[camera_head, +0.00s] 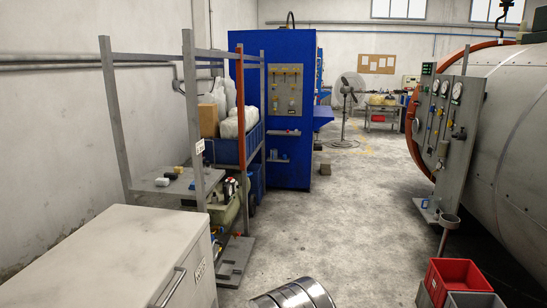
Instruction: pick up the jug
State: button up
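Pale, whitish shapes (219,97) that look like plastic jugs or bottles stand at the back of the grey metal rack (196,110), left of the blue cabinet. They are small and partly hidden by the rack's posts and a brown box, so I cannot tell for certain which is the jug. My gripper is not in view, and nothing is seen in its grasp.
A white chest (95,262) fills the lower left. A blue crate (229,150) sits on the rack. A blue cabinet (272,100) stands behind. Red and grey bins (456,273) and a large pressure vessel (515,125) stand right. The middle floor (340,220) is clear.

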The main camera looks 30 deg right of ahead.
aim_at(274, 152)
jog(key=z, duration=1.2)
jog(key=i, duration=2.75)
